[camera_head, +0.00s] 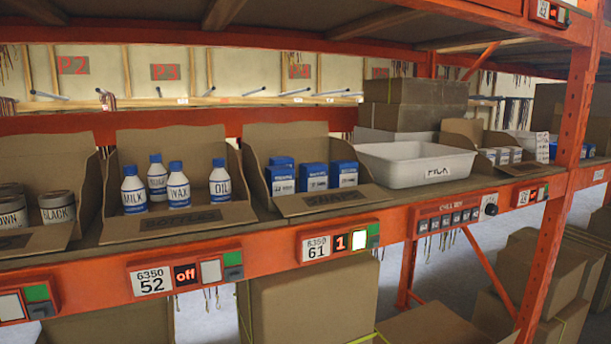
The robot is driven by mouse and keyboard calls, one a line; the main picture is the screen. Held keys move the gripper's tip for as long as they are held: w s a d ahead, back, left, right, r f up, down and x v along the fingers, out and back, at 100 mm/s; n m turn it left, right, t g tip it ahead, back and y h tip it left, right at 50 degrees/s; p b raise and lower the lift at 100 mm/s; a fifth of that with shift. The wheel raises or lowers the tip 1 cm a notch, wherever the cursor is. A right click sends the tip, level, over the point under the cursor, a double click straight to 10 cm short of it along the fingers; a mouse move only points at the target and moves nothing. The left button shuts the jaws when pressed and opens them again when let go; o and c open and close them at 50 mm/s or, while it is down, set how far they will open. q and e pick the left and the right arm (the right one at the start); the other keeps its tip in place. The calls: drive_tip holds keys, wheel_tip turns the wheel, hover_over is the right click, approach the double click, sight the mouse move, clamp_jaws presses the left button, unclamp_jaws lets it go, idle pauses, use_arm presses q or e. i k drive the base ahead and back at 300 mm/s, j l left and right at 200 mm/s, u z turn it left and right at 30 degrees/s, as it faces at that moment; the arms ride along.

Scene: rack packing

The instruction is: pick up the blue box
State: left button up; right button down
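Several blue and white boxes stand upright in an open cardboard bin (256,140) on the orange rack's shelf, near the middle of the head view. The front ones are a left box (281,181), a middle box (314,178) and a right box (344,174). The bin's front flap carries a dark printed label that is hard to read. The panel below it reads 6350 61 and shows a lit 1. I cannot tell which box the task means. Neither of my grippers shows in this view.
A cardboard bin (160,222) with several white bottles with blue caps stands to the left, and a bin with dark jars (57,207) beyond it. A white tray (415,163) sits to the right. An orange upright (553,205) crosses the right side. Large cartons (312,305) stand below.

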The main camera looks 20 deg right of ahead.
sight(345, 173)
drive_tip(key=l+u, duration=0.2)
drive_tip(key=l, duration=2.55)
